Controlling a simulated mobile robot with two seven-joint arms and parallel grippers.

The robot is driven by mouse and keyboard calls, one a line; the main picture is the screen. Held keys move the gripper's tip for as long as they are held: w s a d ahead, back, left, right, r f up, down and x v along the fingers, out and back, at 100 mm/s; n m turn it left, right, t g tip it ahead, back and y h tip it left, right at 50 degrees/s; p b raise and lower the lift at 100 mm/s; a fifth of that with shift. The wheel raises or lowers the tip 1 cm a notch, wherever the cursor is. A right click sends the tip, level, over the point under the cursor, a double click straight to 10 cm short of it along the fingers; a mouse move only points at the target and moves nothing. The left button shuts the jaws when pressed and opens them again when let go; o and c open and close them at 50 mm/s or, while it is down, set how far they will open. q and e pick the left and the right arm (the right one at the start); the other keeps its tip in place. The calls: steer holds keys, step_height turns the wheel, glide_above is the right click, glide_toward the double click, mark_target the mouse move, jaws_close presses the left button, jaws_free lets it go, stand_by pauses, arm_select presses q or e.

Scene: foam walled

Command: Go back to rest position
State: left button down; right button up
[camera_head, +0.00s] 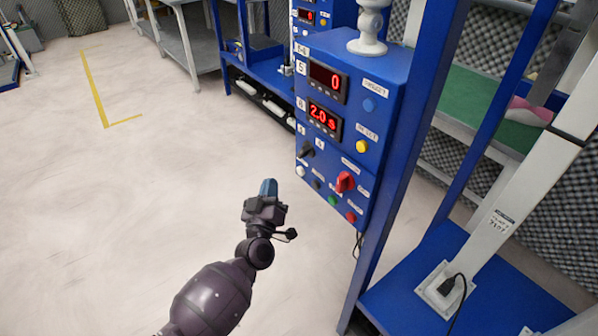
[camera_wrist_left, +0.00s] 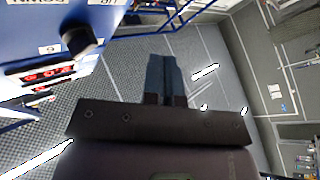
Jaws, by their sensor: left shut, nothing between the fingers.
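My left gripper (camera_head: 268,187) is in the head view, reaching in from the bottom, in front of and left of a blue control panel (camera_head: 338,135). Its blue fingers are together with nothing between them. The fingers also show shut and empty in the left wrist view (camera_wrist_left: 165,78). The fingertips appear apart from the panel. My right gripper is in neither view.
The panel carries red displays (camera_head: 327,80), a red knob (camera_head: 345,182) and several buttons, and is mounted on a blue frame (camera_head: 410,130). Grey tables (camera_head: 190,40) stand at the back. Open pale floor (camera_head: 120,190) with a yellow line (camera_head: 95,90) lies to the left.

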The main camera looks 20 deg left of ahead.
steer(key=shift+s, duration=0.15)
arm_select(q)
steer(key=s+d+r+m+g+h+p, duration=0.1)
steer(key=s+d+r+m+g+h, duration=0.1)
steer(key=s+d+m+g+h, duration=0.4)
steer(key=s+a+f+g+y+p, duration=0.1)
steer(key=s+a, duration=0.3)
steer(key=s, duration=0.6)
steer(key=s+a+f+m+g+y+p, duration=0.1)
steer(key=s+a+f+g+p, duration=0.1)
steer(key=s, duration=0.7)
steer(key=s+a+f+g+y+p, duration=0.1)
steer(key=s+a+f+y+p, duration=0.1)
steer(key=s+a, duration=0.4)
steer(key=s+f+p, duration=0.1)
steer(key=s, duration=0.3)
steer(key=shift+s+f+m, duration=0.35)
steer(key=shift+f+m, duration=0.05)
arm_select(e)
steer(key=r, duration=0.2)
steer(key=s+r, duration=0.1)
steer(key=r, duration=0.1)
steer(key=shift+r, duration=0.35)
